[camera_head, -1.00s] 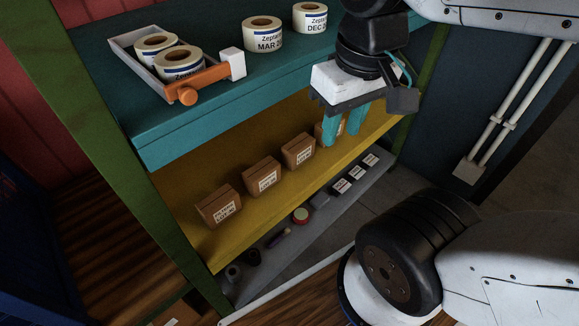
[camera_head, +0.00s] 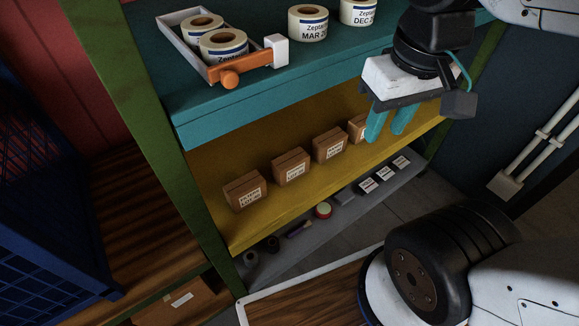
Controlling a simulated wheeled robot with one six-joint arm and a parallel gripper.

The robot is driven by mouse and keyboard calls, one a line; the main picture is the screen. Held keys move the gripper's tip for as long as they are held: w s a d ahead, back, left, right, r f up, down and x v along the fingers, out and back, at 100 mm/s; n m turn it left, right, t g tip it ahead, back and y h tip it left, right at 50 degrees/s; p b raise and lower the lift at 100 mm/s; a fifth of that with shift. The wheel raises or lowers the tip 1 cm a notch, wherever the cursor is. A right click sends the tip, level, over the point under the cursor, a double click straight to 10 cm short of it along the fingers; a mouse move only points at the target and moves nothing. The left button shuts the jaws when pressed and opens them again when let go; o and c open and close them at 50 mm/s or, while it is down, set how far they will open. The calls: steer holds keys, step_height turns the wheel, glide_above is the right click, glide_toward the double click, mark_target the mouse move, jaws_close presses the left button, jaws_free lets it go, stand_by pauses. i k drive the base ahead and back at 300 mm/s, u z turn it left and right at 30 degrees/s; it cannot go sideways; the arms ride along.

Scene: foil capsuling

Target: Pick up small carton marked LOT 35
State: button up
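Several small brown cartons with white labels stand in a row on the yellow middle shelf (camera_head: 275,205). From left they are the first carton (camera_head: 245,192), the second carton (camera_head: 291,167), the third carton (camera_head: 330,145) and the rightmost carton (camera_head: 357,128). The label print is too small to tell which reads LOT 35. My gripper (camera_head: 388,130) points down with its two teal fingers apart, in front of the rightmost carton and partly hiding it. I see nothing between the fingers. Whether a finger touches the carton cannot be told.
The teal upper shelf (camera_head: 260,95) above the cartons holds label rolls (camera_head: 308,23) and a grey tray (camera_head: 177,30) with an orange handle. The grey lower shelf (camera_head: 340,213) holds small items. A green post (camera_head: 150,110) bounds the left; a blue crate (camera_head: 40,190) stands further left.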

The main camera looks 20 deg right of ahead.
mark_target(288, 166)
steer(key=u, duration=2)
steer(key=k, duration=1)
steer(key=z, duration=2.05)
